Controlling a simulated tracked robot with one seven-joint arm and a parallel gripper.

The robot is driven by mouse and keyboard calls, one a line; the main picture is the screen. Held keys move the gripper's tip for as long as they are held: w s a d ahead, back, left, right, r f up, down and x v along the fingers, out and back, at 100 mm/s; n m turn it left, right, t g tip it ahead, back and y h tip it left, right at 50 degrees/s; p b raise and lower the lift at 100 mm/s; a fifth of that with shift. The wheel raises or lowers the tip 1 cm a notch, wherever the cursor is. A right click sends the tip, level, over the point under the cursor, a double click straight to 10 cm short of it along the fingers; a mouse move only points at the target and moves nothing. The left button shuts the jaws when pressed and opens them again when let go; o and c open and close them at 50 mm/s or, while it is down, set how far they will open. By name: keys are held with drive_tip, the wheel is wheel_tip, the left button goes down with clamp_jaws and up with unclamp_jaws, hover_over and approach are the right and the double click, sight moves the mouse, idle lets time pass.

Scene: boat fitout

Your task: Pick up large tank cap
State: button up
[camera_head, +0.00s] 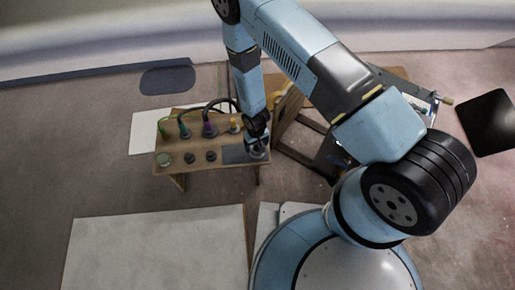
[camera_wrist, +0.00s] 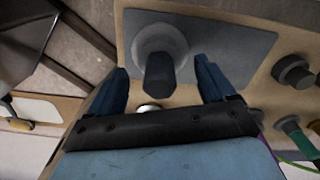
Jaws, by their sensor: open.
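The large tank cap appears to be the dark knob on a round grey base (camera_wrist: 158,68) in the wrist view. It stands on a grey plate (camera_wrist: 225,40). My gripper (camera_wrist: 165,75) is open, with its two blue fingers on either side of the knob and visible gaps. Whether the fingers are level with the knob or above it I cannot tell. In the head view, my gripper (camera_head: 257,143) is low over the right end of the small wooden bench, above the grey plate (camera_head: 233,155). The cap is mostly hidden there.
The wooden bench (camera_head: 180,141) also carries a greenish round cap (camera_head: 163,158), two small dark caps (camera_head: 190,157), and several connectors with cables (camera_head: 208,130) along its back. A dark frame (camera_head: 308,145) stands close on the right. A pale board (camera_head: 155,245) lies in front.

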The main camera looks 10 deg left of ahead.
drive_tip(key=shift+f, duration=1.3)
drive_tip(key=shift+c, duration=0.5)
drive_tip(key=c, duration=1.1)
drive_tip(key=shift+r, duration=0.45)
wheel_tip(320, 180, up, 2)
drive_tip(key=shift+r, duration=0.2)
drive_tip(key=s+d+r, duration=0.2)
drive_tip(key=d+r, duration=0.1)
drive_tip(key=d, duration=0.1)
drive_tip(key=s+d+r, duration=0.3)
drive_tip(key=d, duration=0.1)
drive_tip(key=s+d+r, duration=0.2)
drive_tip(key=d+r, duration=0.1)
drive_tip(key=d, duration=0.1)
drive_tip(key=shift+s+r, duration=0.15)
drive_tip(key=shift+r, duration=0.2)
